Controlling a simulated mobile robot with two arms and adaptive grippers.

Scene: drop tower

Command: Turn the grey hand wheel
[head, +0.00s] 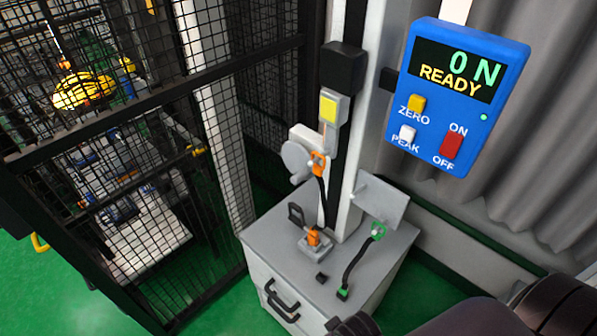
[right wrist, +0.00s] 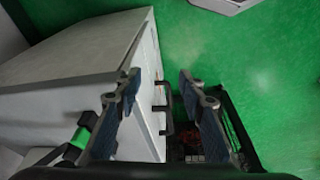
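A light grey round disc (head: 296,157), which looks like the hand wheel, sits on the side of the white post above the grey cabinet. An orange hook on a black strap (head: 319,165) hangs just right of it and overlaps its edge. My right gripper (right wrist: 158,78) is open, with nothing between its fingers, over the cabinet's edge and drawer handles in the right wrist view. Dark parts of my right arm show at the bottom right of the head view, well below the disc. The disc does not show in the right wrist view. My left gripper is not in view.
The grey cabinet (head: 270,240) carries an orange-topped clamp (head: 313,237), a black strap with green ends (head: 358,262) and a tilted grey plate (head: 382,199). A black mesh cage (head: 120,120) stands left. A blue display (head: 457,95) reads "0 N READY" at right.

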